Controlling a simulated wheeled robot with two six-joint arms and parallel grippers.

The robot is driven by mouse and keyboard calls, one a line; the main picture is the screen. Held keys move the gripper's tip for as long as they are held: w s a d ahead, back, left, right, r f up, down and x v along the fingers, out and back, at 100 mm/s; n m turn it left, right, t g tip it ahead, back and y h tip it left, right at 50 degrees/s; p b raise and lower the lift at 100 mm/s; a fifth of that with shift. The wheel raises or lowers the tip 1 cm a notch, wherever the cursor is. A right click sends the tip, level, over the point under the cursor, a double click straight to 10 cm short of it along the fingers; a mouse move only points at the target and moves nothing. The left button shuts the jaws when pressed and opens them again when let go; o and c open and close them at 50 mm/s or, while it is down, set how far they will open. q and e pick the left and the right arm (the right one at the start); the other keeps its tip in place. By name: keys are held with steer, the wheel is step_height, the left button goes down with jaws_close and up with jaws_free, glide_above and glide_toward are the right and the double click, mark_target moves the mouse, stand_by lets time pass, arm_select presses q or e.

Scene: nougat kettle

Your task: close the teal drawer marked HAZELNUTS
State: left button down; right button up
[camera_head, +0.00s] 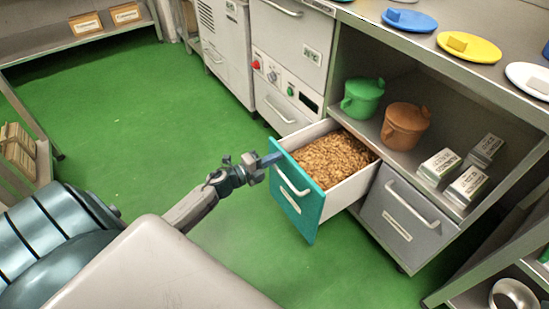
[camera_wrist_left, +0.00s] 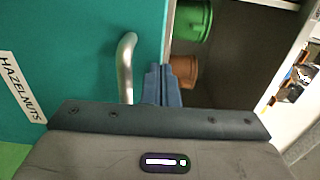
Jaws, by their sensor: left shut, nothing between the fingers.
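The teal drawer (camera_head: 308,212) stands pulled out of the steel counter, with nuts (camera_head: 332,158) filling its white box. Its front carries a silver bar handle (camera_head: 292,182) and a label. In the left wrist view the teal front (camera_wrist_left: 70,60) fills the left side, with the label HAZELNUTS (camera_wrist_left: 22,88) and the handle (camera_wrist_left: 126,68). My left gripper (camera_head: 272,159) is shut and empty at the upper left edge of the drawer front. Its blue fingers (camera_wrist_left: 161,84) show beside the handle in the wrist view; whether they touch the front I cannot tell. My right gripper is not in view.
A grey closed drawer (camera_head: 405,220) sits right of the teal one. Above, an open shelf holds a green pot (camera_head: 362,98), a brown pot (camera_head: 405,126) and several boxes. Plates (camera_head: 468,47) stand on the counter top. Green floor (camera_head: 130,120) is free on the left.

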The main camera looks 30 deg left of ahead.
arm_select(q)
steer(key=shift+w, duration=0.2)
steer(key=x, duration=2.1)
